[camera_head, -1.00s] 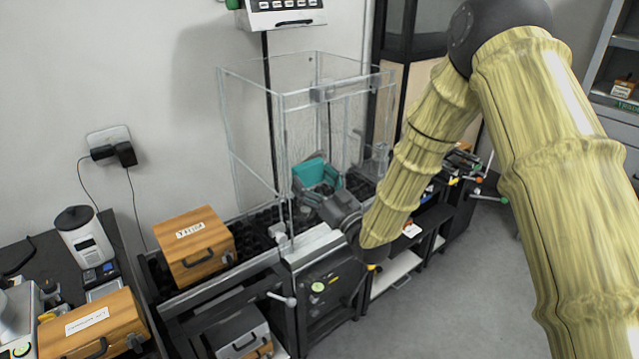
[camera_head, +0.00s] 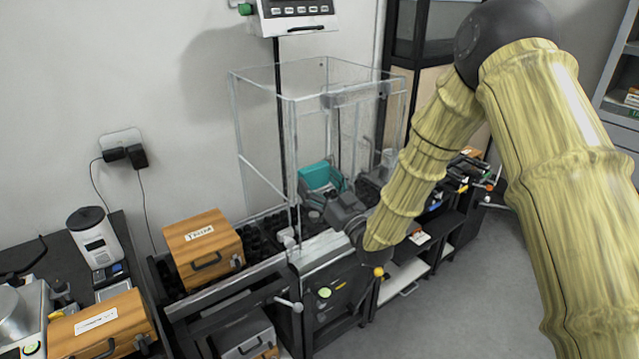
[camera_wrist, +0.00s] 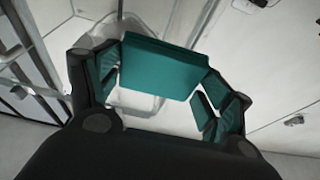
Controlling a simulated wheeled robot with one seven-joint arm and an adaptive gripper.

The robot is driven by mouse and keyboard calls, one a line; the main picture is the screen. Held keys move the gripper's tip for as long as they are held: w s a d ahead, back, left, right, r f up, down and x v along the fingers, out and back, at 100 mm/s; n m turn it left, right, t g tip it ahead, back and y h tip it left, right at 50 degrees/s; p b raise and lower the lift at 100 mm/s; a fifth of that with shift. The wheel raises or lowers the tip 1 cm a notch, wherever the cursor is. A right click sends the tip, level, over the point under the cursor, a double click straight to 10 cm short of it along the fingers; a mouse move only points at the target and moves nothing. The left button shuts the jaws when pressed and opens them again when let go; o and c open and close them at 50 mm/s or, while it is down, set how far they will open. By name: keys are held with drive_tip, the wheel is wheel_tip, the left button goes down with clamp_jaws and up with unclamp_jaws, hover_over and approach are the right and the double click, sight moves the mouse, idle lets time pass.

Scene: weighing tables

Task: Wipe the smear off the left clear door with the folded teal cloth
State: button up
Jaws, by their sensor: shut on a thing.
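The folded teal cloth (camera_head: 320,176) is in my gripper (camera_head: 330,193), beside the lower part of the tall clear enclosure (camera_head: 292,130). In the wrist view the cloth (camera_wrist: 160,68) spans between the two fingers of my gripper (camera_wrist: 163,80), which is shut on it. The enclosure's left clear pane (camera_head: 262,135) stands upright to the left of the cloth. A pale, rounded, see-through patch (camera_wrist: 138,102) shows around the cloth in the wrist view; I cannot tell whether it is the smear. I cannot tell whether the cloth touches a pane.
A wooden case (camera_head: 203,247) sits left of the enclosure on the dark bench. Another wooden case (camera_head: 98,325) and a white device (camera_head: 93,238) are on the left table. A panel with buttons (camera_head: 297,12) is above the enclosure. Grey floor (camera_head: 455,285) is clear at right.

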sight(326, 178)
drive_tip(key=shift+w+a+b, duration=0.3)
drive_tip(key=shift+w+a, duration=0.25)
drive_tip(key=shift+w, duration=0.25)
idle(0.5)
drive_tip(key=shift+d, duration=0.1)
drive_tip(key=shift+w+d+f+b, duration=0.1)
drive_tip(key=shift+w+d+b, duration=0.55)
drive_tip(key=shift+d, duration=0.5)
drive_tip(key=shift+w+d+b, duration=0.65)
drive_tip(key=shift+w+d, duration=0.5)
drive_tip(key=shift+d, duration=0.25)
drive_tip(key=shift+w+d+b, duration=0.6)
drive_tip(key=shift+w+d, duration=0.55)
drive_tip(key=shift+d, duration=0.2)
drive_tip(key=shift+s+a+b, duration=0.4)
drive_tip(key=shift+s+a, duration=0.65)
drive_tip(key=shift+a, duration=0.3)
drive_tip(key=shift+s+a+b, duration=0.4)
drive_tip(key=shift+s+a, duration=0.6)
drive_tip(key=shift+a, duration=0.35)
drive_tip(key=shift+a, duration=0.1)
drive_tip(key=shift+s+a+b, duration=0.2)
drive_tip(key=shift+s+a, duration=0.25)
drive_tip(key=shift+a, duration=0.2)
drive_tip(key=shift+s+a+b, duration=0.2)
drive_tip(key=shift+s+a, duration=0.25)
drive_tip(key=shift+a, duration=0.15)
